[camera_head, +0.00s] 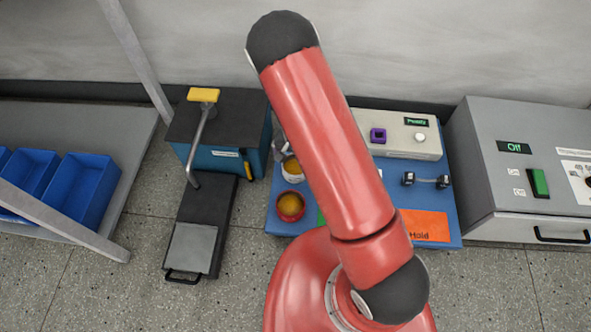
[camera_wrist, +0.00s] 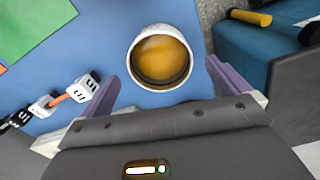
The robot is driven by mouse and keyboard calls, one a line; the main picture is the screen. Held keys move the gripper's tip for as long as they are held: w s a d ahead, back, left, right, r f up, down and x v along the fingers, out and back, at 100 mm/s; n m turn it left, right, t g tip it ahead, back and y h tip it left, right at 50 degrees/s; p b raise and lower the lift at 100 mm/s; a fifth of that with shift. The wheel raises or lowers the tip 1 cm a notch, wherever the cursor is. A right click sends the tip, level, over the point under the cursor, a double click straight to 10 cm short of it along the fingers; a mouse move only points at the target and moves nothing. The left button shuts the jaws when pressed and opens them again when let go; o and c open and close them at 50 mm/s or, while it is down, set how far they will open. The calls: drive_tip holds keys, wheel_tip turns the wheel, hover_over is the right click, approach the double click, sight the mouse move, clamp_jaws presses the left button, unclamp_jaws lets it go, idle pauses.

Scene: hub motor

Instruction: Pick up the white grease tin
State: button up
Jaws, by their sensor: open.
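The white grease tin (camera_wrist: 136,75) is a round white cup with amber grease inside. It stands upright on the blue mat (camera_wrist: 103,29). In the head view the white tin (camera_head: 291,177) is at the mat's left side, behind a red tin (camera_head: 290,207) with similar contents, and partly beside my arm. My gripper (camera_wrist: 163,72) is open, with one purple finger on each side of the tin in the wrist view. I cannot tell whether either finger touches it. In the head view my arm hides the gripper.
A teal press (camera_head: 222,158) with a lever stands left of the mat. A grey box (camera_head: 405,134) with a display is at the back, and a shaft part (camera_head: 426,180) and an orange card (camera_head: 427,227) lie right. A grey machine (camera_head: 520,150) is farther right; blue bins (camera_head: 80,190) are far left.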

sight(295, 172)
wheel_tip(295, 172, down, 5)
drive_tip(key=shift+r+b, duration=0.1)
drive_tip(key=shift+b, duration=0.2)
drive_tip(key=c, duration=1)
drive_tip(key=shift+c, duration=0.2)
drive_tip(key=shift+r, duration=0.1)
